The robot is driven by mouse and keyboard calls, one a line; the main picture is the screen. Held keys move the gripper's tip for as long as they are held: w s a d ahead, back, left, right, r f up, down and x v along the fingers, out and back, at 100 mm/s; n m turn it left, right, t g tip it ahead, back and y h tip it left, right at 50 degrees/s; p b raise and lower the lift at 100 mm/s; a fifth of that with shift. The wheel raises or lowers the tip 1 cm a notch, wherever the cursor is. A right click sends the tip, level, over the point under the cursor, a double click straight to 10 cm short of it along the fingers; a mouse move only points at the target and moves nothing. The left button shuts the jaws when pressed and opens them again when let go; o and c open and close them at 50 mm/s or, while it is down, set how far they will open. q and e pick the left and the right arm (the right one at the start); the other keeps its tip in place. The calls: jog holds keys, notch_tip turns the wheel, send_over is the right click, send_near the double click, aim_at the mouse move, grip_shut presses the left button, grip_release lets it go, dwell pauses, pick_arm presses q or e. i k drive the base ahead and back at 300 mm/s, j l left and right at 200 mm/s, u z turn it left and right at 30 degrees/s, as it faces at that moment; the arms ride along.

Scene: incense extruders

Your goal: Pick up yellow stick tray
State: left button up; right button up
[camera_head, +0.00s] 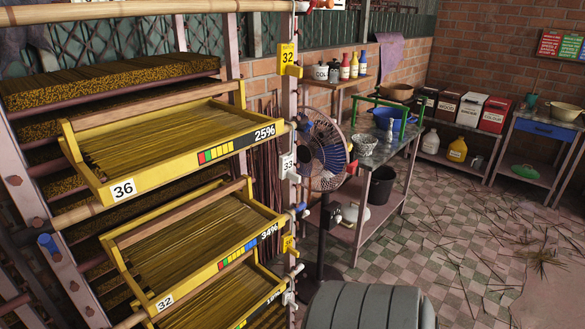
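Yellow trays of thin incense sticks are stacked in a rack at the left. The top yellow tray (150,182) has a white "36" tag, a "25%" mark and a coloured bar on its front. Below it, a second yellow tray (185,279) carries a "32" tag and "34%". A third yellow tray (262,309) is lowest and is cut off by the bottom edge. All three jut out from the rack and hold sticks. Neither of my grippers is in view.
The rack's pinkish posts (68,276) flank the trays. A blue fan (322,152) stands just right of the rack. A workbench (372,165) with bowls and bottles is beyond it. The checkered floor (440,235) is mostly open, with scattered sticks.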

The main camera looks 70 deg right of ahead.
aim_at(177, 246)
jog(key=k+z, duration=0.25)
jog(key=z, duration=0.2)
jog(key=k+l+z, duration=0.1)
jog(key=k+z, duration=0.15)
jog(key=z, duration=0.95)
